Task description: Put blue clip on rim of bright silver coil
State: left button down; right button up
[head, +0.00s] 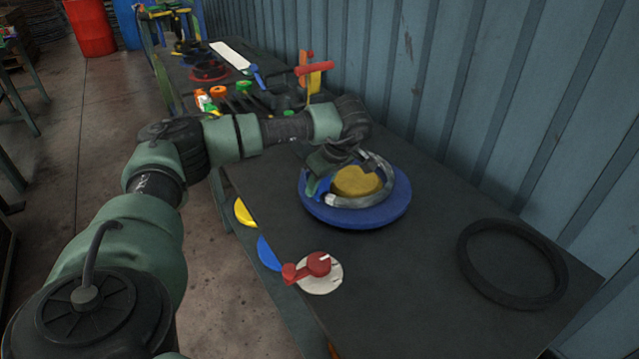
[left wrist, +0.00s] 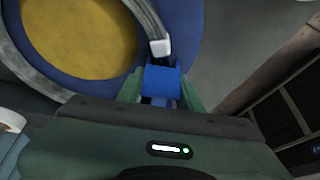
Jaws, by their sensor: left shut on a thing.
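The bright silver coil (head: 385,178) lies around a yellow hub (head: 355,181) on a blue round flange (head: 375,216). In the left wrist view the coil (left wrist: 22,58) curves around the yellow hub (left wrist: 75,42) and has a white end piece (left wrist: 160,48). My left gripper (head: 318,182) is at the left side of the coil, partly hidden by its own wrist. It is shut on the blue clip (left wrist: 162,79), which sits between the green fingers right by the white end piece. I cannot tell whether clip and coil touch. My right gripper is not in view.
A black ring (head: 512,264) lies on the dark table (head: 430,290) at right. A red-handled part on a pale disc (head: 320,278) is at the front edge. Tools and a red-handled device (head: 314,69) stand farther back. A corrugated wall (head: 470,90) runs behind.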

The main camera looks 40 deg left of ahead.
pick_arm(q)
jog(key=shift+f, duration=0.25)
jog(key=c, duration=0.9)
grip_release()
jog(key=shift+o, duration=0.2)
